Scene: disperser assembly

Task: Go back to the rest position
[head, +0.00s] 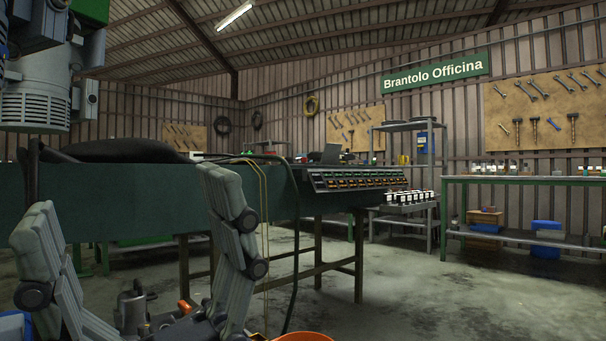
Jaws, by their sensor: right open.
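My right gripper (128,195) shows large at the lower left, close to the camera. Its two grey jointed fingers point up and stand wide apart, with nothing between them. Part of its dark metal body shows below at the bottom edge. Behind the fingers is a long dark green workbench (120,205); I cannot tell the exact distance from the fingers to it. My left gripper is not in view.
A sloped rack of small parts (352,181) sits at the bench's right end. A grey ribbed cylinder (36,95) hangs at the upper left. An orange rim (302,337) shows at the bottom. A green-framed shelf table (525,180) stands right; the concrete floor between is clear.

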